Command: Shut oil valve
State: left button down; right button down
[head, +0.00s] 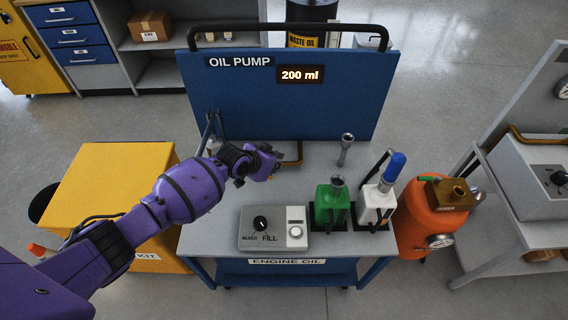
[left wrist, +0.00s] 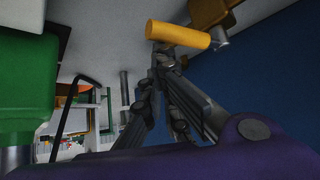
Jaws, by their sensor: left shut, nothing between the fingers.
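The oil valve shows as a yellow handle (head: 298,152) behind my left gripper, low in front of the blue panel. In the left wrist view the yellow handle (left wrist: 178,36) lies just beyond the fingertips, beside a brass-coloured body (left wrist: 210,12). My left gripper (head: 272,158) is shut and empty, right by the handle; I cannot tell whether it touches. Its fingers (left wrist: 160,58) meet at the tips in the wrist view. My arm hides part of the valve in the head view. My right gripper is not in view.
The blue oil pump panel (head: 240,90) has a display reading 200 ml (head: 301,75). On the cart top are a bleed/fill control box (head: 255,235), a green can (head: 330,205), a white can (head: 374,205) and a grey funnel (head: 345,150). An orange tank (head: 425,225) stands at right.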

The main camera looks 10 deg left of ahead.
pick_arm(q)
jog(key=shift+s+a, duration=0.25)
jog(key=shift+a, duration=0.2)
jog(key=shift+s+a, duration=0.2)
jog(key=shift+a, duration=0.25)
jog(key=shift+s+a, duration=0.15)
jog(key=shift+a, duration=0.1)
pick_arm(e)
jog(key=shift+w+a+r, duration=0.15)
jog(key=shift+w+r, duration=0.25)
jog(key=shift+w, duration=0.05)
pick_arm(q)
jog(key=shift+s+a+f, duration=0.15)
jog(key=shift+p, duration=0.3)
